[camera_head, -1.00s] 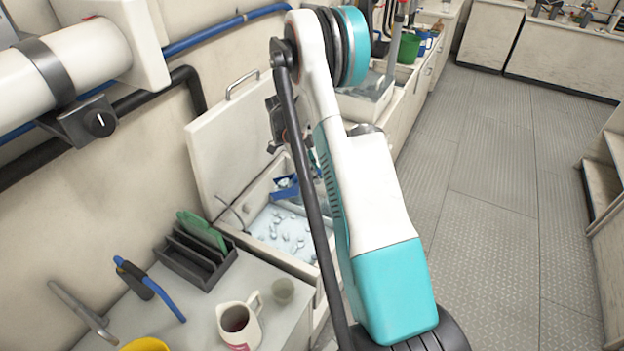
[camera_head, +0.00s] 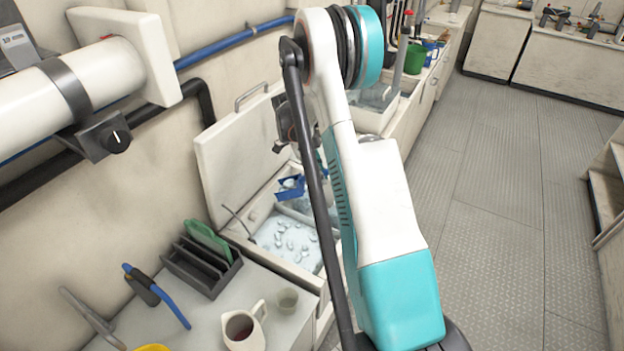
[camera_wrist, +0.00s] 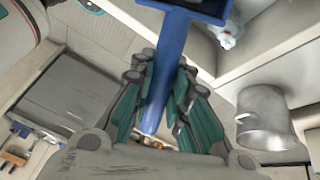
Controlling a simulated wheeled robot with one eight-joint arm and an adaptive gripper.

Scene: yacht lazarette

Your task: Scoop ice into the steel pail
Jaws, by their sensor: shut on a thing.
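My gripper (camera_wrist: 163,100) is shut on the blue handle (camera_wrist: 170,65) of the scoop in the wrist view. The blue scoop (camera_head: 290,188) also shows in the head view, over the open ice chest, with pale ice-like lumps at its bowl. The ice (camera_head: 285,240) lies as loose clear pieces in the near compartment of the chest. The steel pail (camera_wrist: 264,118) stands upright at the right of the wrist view, apart from my gripper; its inside is hidden. In the head view my arm covers much of the gripper, and I cannot make out the pail.
The raised chest lid (camera_head: 235,150) stands against the wall. A green bucket (camera_head: 415,58) is farther back. The floor at right is clear.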

